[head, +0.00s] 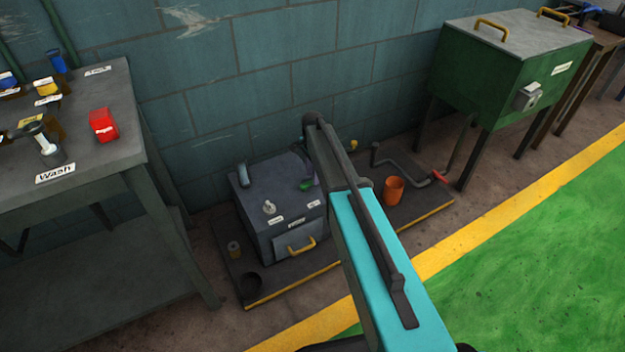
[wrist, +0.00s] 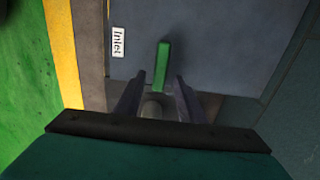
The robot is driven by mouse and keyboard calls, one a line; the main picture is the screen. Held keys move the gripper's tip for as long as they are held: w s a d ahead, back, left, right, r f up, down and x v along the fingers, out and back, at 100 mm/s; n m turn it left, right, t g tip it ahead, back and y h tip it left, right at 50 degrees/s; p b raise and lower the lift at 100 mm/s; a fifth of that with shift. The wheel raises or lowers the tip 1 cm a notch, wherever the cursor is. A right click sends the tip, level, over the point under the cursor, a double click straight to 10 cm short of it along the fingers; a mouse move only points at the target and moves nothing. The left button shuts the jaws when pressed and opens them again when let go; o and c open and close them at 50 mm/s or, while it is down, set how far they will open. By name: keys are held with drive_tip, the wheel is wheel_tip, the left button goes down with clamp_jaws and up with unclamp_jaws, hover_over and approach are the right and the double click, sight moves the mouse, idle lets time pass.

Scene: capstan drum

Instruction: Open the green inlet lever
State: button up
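The green inlet lever (wrist: 162,64) shows in the wrist view beside a white "Inlet" label (wrist: 117,41) on the dark grey box. In the head view a small green part of the lever (head: 306,185) shows on the box's top, close to my arm. My gripper (wrist: 159,78) is open in the wrist view, with one finger on each side of the lever's near end. A gap shows between each finger and the lever, so the fingers are not closed on it. In the head view my arm hides most of the gripper.
The grey box (head: 258,196) has a yellow-handled front and stands on a yellow-edged platform (head: 425,210). An orange cup (head: 393,190) and dark pipe stand to the right. A grey table (head: 120,145) is at left, a green cabinet (head: 480,75) at right. Green floor is clear in front.

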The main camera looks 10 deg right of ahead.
drive_tip(key=shift+f, duration=1.15)
clamp_jaws()
